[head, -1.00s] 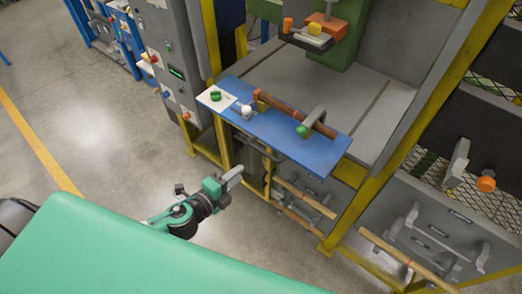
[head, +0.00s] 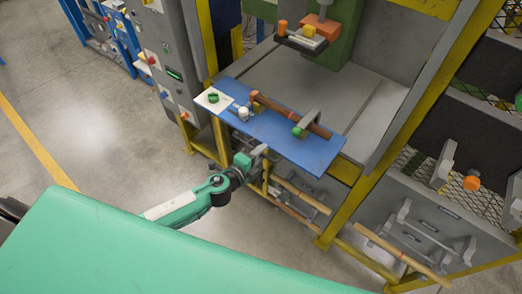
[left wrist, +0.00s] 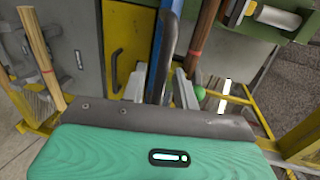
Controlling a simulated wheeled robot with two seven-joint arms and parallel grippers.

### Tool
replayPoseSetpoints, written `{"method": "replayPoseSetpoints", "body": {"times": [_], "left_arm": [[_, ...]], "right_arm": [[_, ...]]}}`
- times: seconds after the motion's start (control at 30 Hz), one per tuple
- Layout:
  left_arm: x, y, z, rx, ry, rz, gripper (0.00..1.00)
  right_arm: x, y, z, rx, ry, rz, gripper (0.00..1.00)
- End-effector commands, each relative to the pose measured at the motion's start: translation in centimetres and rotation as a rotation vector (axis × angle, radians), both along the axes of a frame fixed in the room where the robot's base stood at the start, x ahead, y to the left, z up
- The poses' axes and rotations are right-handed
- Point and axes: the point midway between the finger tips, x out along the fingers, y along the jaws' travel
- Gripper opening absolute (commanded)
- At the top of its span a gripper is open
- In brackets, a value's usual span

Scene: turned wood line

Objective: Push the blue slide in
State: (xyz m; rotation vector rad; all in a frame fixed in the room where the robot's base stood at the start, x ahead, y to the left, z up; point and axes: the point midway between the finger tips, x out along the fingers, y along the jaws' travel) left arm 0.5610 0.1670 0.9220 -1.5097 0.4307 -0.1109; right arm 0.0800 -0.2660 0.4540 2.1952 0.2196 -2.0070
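The blue slide (head: 275,137) is a flat blue board sticking out of the front of the machine. It bears a brown turned wood rod (head: 290,113), a grey bracket with a green knob (head: 296,131) and a white plate (head: 214,100). My left gripper (head: 262,150) is at the slide's front edge. In the left wrist view, its two grey fingers (left wrist: 160,86) are apart, one on each side of a dark handle bar (left wrist: 170,45) along the blue edge (left wrist: 155,48). I cannot tell whether they touch the bar. My right gripper is not in view.
Yellow frame posts (head: 375,172) flank the machine opening. A grey bed (head: 330,85) lies behind the slide, under a green press column (head: 345,38). Wooden bars (head: 300,195) stick out below the slide. Open floor (head: 100,130) lies to the left.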

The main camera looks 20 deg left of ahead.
Motion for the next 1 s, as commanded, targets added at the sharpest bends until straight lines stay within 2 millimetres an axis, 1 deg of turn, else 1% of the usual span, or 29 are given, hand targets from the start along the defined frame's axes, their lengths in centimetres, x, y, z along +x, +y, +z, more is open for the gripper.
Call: {"method": "replayPoseSetpoints", "body": {"times": [0.13, 0.4, 0.43, 0.47, 0.5, 0.57, 0.6, 0.87, 1.0], "left_arm": [[0.8, -0.3, -0.1, -0.001, 0.000, 0.000, 0.30], [0.9, -0.4, -0.2, 0.000, 0.000, 0.000, 0.30], [0.9, -0.4, -0.2, 0.000, 0.000, 0.000, 0.28], [0.9, -0.4, -0.2, 0.000, 0.000, 0.000, 0.22], [0.8, -0.4, -0.2, 0.000, 0.000, 0.000, 0.14], [0.9, -0.3, -0.2, 0.000, 0.000, 0.000, 0.03], [0.8, -0.3, -0.2, 0.000, 0.000, 0.000, 0.00], [1.0, -0.4, -0.2, 0.000, 0.000, 0.000, 0.00], [2.0, -0.7, -0.2, 0.000, 0.000, 0.001, 0.00]], "right_arm": [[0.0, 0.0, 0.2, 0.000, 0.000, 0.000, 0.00], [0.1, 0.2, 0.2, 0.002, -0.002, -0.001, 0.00], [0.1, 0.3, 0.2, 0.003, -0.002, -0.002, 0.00], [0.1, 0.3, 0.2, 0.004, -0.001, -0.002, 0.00], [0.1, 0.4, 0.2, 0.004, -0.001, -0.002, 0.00], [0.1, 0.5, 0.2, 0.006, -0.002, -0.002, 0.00], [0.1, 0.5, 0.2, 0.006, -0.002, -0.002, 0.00], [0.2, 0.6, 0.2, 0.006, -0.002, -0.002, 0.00], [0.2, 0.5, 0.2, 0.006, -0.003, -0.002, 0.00]]}}
